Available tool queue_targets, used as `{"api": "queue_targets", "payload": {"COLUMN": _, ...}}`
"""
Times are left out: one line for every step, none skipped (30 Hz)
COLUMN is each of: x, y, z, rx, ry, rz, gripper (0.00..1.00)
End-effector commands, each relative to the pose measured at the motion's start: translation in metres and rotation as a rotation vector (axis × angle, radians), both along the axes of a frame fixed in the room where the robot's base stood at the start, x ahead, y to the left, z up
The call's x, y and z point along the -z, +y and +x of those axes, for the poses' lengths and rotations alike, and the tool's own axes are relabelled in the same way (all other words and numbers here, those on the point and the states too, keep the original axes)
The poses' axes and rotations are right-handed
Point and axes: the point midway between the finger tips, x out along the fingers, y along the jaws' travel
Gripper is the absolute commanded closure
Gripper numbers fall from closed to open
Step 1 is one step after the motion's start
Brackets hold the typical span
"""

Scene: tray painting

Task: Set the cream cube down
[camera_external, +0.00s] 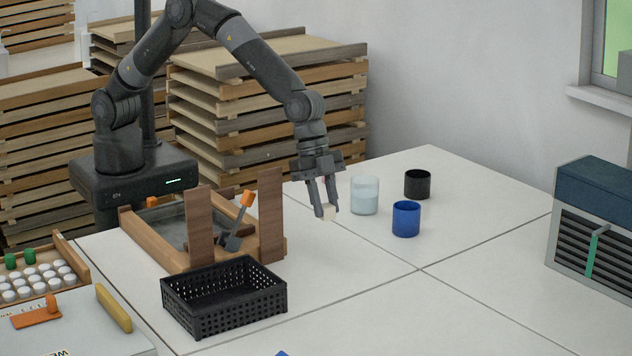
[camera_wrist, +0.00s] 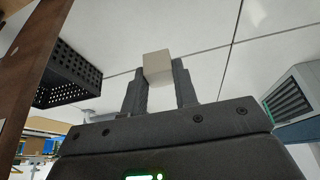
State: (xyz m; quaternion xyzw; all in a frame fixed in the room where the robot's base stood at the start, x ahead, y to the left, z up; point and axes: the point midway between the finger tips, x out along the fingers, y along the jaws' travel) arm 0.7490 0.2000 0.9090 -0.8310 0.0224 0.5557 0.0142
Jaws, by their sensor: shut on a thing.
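The cream cube (camera_external: 329,213) is between the fingertips of my gripper (camera_external: 326,212) in the external view. It also shows in the wrist view (camera_wrist: 158,66), where the two dark fingers of my gripper (camera_wrist: 160,85) are shut on it from both sides. The gripper points downward above the white table (camera_external: 380,305). I cannot tell exactly how far the cube is from the tabletop.
A clear cup (camera_external: 364,196), a blue cup (camera_external: 406,220) and a black cup (camera_external: 417,184) stand right of my gripper. A black basket (camera_external: 224,298) and a wooden tray (camera_external: 150,240) with upright boards are to the left. The table's front middle is clear.

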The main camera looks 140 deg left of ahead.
Motion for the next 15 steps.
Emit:
{"api": "queue_targets", "payload": {"x": -0.001, "y": 0.015, "z": -0.007, "rx": -0.018, "ry": -0.001, "rz": 0.0, "gripper": 0.95}}
{"api": "queue_targets", "payload": {"x": -0.001, "y": 0.021, "z": -0.011, "rx": -0.026, "ry": -0.001, "rz": 0.0, "gripper": 0.95}}
{"api": "queue_targets", "payload": {"x": 0.0, "y": 0.028, "z": -0.015, "rx": -0.034, "ry": -0.001, "rz": 0.0, "gripper": 0.95}}
{"api": "queue_targets", "payload": {"x": 0.0, "y": 0.033, "z": -0.018, "rx": -0.039, "ry": -0.001, "rz": 0.0, "gripper": 0.95}}
{"api": "queue_targets", "payload": {"x": -0.001, "y": 0.036, "z": -0.02, "rx": -0.043, "ry": -0.001, "rz": 0.0, "gripper": 0.95}}
{"api": "queue_targets", "payload": {"x": 0.0, "y": 0.04, "z": -0.022, "rx": -0.048, "ry": -0.001, "rz": 0.001, "gripper": 0.95}}
{"api": "queue_targets", "payload": {"x": 0.0, "y": 0.043, "z": -0.023, "rx": -0.051, "ry": -0.001, "rz": 0.0, "gripper": 0.95}}
{"api": "queue_targets", "payload": {"x": 0.002, "y": 0.047, "z": -0.024, "rx": -0.053, "ry": -0.001, "rz": 0.001, "gripper": 0.95}}
{"api": "queue_targets", "payload": {"x": 0.005, "y": 0.053, "z": -0.025, "rx": -0.056, "ry": 0.0, "rz": 0.0, "gripper": 0.95}}
{"api": "queue_targets", "payload": {"x": 0.007, "y": 0.057, "z": -0.025, "rx": -0.057, "ry": 0.0, "rz": 0.0, "gripper": 0.95}}
{"api": "queue_targets", "payload": {"x": 0.01, "y": 0.062, "z": -0.024, "rx": -0.057, "ry": 0.0, "rz": 0.0, "gripper": 0.95}}
{"api": "queue_targets", "payload": {"x": 0.015, "y": 0.071, "z": -0.024, "rx": -0.058, "ry": 0.0, "rz": 0.0, "gripper": 0.95}}
{"api": "queue_targets", "payload": {"x": 0.02, "y": 0.078, "z": -0.023, "rx": -0.059, "ry": 0.001, "rz": -0.001, "gripper": 0.95}}
{"api": "queue_targets", "payload": {"x": 0.024, "y": 0.084, "z": -0.022, "rx": -0.058, "ry": 0.001, "rz": 0.0, "gripper": 0.95}}
{"api": "queue_targets", "payload": {"x": 0.03, "y": 0.094, "z": -0.022, "rx": -0.059, "ry": 0.0, "rz": -0.001, "gripper": 0.95}}
